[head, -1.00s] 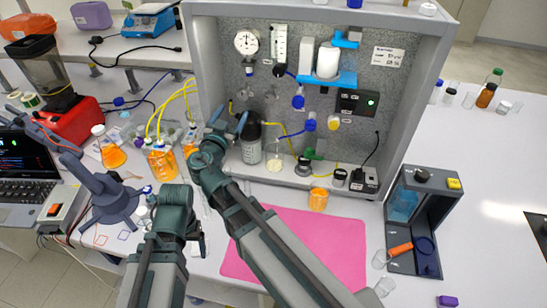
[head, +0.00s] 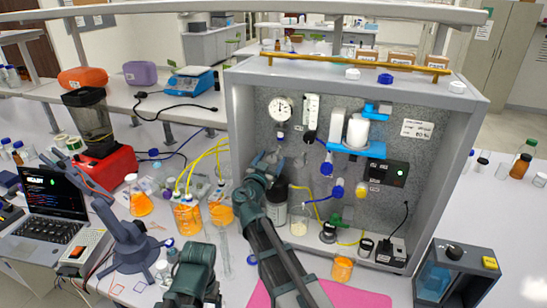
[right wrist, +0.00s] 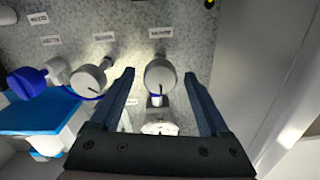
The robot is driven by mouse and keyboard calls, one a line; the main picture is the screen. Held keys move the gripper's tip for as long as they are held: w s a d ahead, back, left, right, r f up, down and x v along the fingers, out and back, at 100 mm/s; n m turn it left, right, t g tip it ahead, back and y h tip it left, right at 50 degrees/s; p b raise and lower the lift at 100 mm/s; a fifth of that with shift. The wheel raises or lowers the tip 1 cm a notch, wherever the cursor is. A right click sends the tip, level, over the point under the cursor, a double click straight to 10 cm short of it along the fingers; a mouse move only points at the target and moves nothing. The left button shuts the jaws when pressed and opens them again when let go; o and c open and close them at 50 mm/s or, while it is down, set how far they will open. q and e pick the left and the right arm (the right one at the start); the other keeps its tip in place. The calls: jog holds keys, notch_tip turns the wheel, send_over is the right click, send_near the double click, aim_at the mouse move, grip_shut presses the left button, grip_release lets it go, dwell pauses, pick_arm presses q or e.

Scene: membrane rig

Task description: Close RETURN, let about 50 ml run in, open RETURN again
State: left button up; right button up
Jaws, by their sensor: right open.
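My right gripper (head: 269,160) is raised to the back panel of the grey rig cabinet (head: 240,125). In the right wrist view my right gripper (right wrist: 158,85) is open, its two fingers standing on either side of a round grey knob (right wrist: 160,74) with a dark pointer mark. A gap shows on both sides of the knob. A second grey knob (right wrist: 88,80) sits beside it, outside the fingers. Labels are too small to read, so I cannot tell which is RETURN. A glass beaker (head: 299,229) with pale contents stands inside the cabinet.
A dark bottle (head: 277,205) stands just below my right gripper. Orange-filled flasks (head: 187,219) with yellow tubes stand left of the cabinet. An orange beaker (head: 342,269) stands in front, near the pink mat (head: 355,298). A gauge (head: 281,110) is above the knobs.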

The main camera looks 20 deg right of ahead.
jog(key=shift+x, duration=1.05)
grip_shut()
